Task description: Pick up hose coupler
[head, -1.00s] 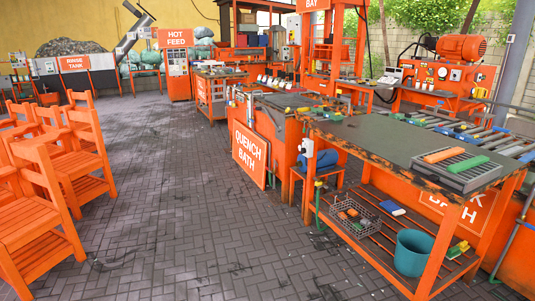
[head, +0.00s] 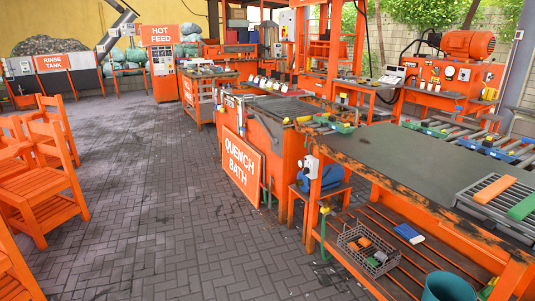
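I cannot make out a hose coupler for certain; several small parts are too small to tell. Small green and yellow pieces (head: 337,123) lie at the far left end of the dark-topped workbench (head: 410,155). A wire basket (head: 366,250) on the bench's lower slatted shelf holds small orange, green and grey pieces. A blue rounded object (head: 318,181) sits on a low orange stand beside the bench. Neither of my grippers is in view.
An orange and a green block lie on a grey rack (head: 486,196) at the bench's right. A teal bucket (head: 447,287) stands below. The quench bath (head: 242,166) is in the middle. Orange chairs (head: 45,185) stand at the left. The brick floor (head: 165,190) between is clear.

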